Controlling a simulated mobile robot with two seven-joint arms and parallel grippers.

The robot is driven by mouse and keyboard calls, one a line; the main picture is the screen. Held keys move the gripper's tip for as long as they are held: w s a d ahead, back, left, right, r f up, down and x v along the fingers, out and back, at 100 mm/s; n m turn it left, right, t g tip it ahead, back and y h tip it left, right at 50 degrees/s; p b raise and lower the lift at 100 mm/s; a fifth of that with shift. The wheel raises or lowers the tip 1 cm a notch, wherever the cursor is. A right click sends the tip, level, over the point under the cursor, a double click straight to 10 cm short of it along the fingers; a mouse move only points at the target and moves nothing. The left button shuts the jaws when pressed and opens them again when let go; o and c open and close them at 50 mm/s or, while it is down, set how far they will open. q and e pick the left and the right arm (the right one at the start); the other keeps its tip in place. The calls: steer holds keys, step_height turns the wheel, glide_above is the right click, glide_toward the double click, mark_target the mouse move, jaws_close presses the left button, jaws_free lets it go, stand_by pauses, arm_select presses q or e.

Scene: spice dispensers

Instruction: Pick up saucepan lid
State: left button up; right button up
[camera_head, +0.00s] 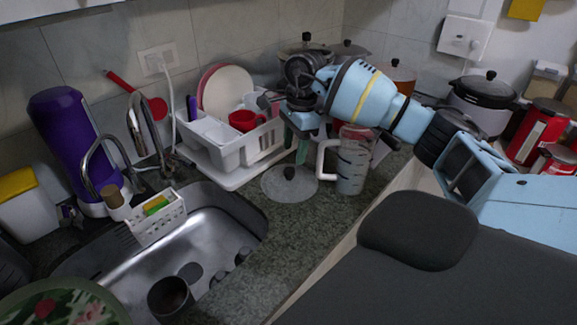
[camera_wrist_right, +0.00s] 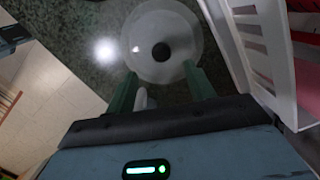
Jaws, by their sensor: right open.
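The saucepan lid (camera_head: 289,185) is a round, grey, see-through disc with a dark knob. My right gripper (camera_head: 300,150) is above and just behind the lid, pointing down. In the right wrist view its two green fingers are apart with nothing held between them. My left gripper is not in view.
A measuring jug (camera_head: 352,165) with a white handle stands close to the right of the lid. A white dish rack (camera_head: 238,155) with dishes is behind left. The sink (camera_head: 215,225) is left. Pots (camera_head: 484,92) stand at the back. The counter in front of the lid is clear.

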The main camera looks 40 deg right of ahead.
mark_target(290, 169)
steer(key=shift+w+a+f+p, duration=0.1)
steer(key=shift+a+f+p, duration=0.05)
steer(key=shift+f, duration=1.05)
steer(key=shift+w+a+f+p, duration=0.1)
steer(key=shift+a+f+p, duration=0.1)
steer(key=shift+f, duration=0.95)
steer(key=shift+w+a+f+p, duration=0.1)
steer(key=shift+f+p, duration=0.05)
steer(key=shift+f, duration=1.05)
steer(key=c, duration=1.1)
